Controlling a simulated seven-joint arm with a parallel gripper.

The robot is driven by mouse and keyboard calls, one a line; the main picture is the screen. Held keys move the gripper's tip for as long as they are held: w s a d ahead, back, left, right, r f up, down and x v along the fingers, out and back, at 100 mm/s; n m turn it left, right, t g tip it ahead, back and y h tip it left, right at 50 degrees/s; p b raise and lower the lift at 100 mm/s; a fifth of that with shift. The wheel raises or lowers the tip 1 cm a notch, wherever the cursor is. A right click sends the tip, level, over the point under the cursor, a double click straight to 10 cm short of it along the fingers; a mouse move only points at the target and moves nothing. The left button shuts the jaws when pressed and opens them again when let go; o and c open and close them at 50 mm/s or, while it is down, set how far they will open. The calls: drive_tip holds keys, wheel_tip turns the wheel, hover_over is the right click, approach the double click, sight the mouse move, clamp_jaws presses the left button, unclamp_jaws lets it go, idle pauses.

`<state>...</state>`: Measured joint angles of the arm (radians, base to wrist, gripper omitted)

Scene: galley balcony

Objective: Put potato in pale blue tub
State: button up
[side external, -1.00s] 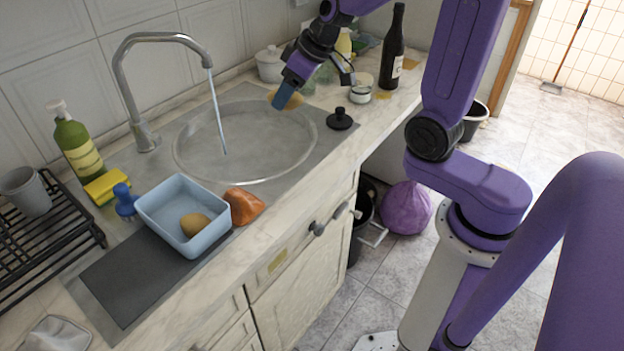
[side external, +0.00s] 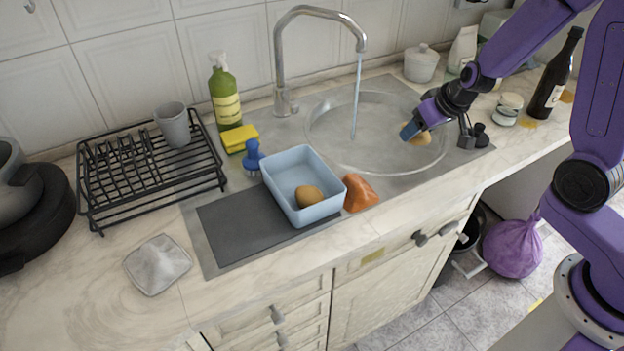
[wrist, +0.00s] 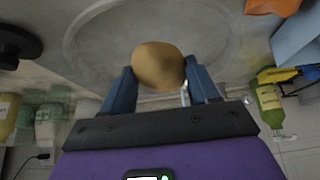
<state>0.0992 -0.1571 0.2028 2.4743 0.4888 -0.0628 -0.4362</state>
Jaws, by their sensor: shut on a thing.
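My gripper (side external: 411,131) is above the right part of the sink, its blue fingers shut on a brown, rounded potato (side external: 421,139). In the wrist view the potato (wrist: 158,66) sits between both fingertips, over the basin. The pale blue tub (side external: 328,213) stands on the counter left of the sink, partly over the dark grey mat. A second brown, potato-like item (side external: 309,196) lies in the tub. The tub's corner (wrist: 297,38) shows at the upper right of the wrist view. My gripper is well apart from the tub.
An orange-brown lump (side external: 360,191) lies against the tub's right side. A blue brush (side external: 253,156) and yellow sponge (side external: 239,138) are behind the tub. The tap (side external: 281,62) runs water into the sink (side external: 345,160), between gripper and tub.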

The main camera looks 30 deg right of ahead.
idle(0.3)
drive_tip(key=w+a+r+n+g+y, duration=0.1)
drive_tip(key=w+a+n, duration=0.2)
drive_tip(key=a, duration=0.6)
drive_tip(key=w+a+r+n+y, duration=0.1)
drive_tip(key=w+a+n+y, duration=0.15)
drive_tip(key=a, duration=0.65)
drive_tip(key=w+a+r+n+g+y, duration=0.1)
drive_tip(key=w+a+r+n, duration=0.15)
drive_tip(key=a, duration=0.65)
drive_tip(key=shift+n+h, duration=0.25)
drive_tip(key=shift+n, duration=0.05)
drive_tip(key=shift+s+a+f, duration=0.1)
drive_tip(key=shift+s+f, duration=0.05)
drive_tip(key=shift+f, duration=5.15)
drive_tip(key=shift+f, duration=0.4)
drive_tip(key=o, duration=1.2)
drive_tip(key=shift+r, duration=1.5)
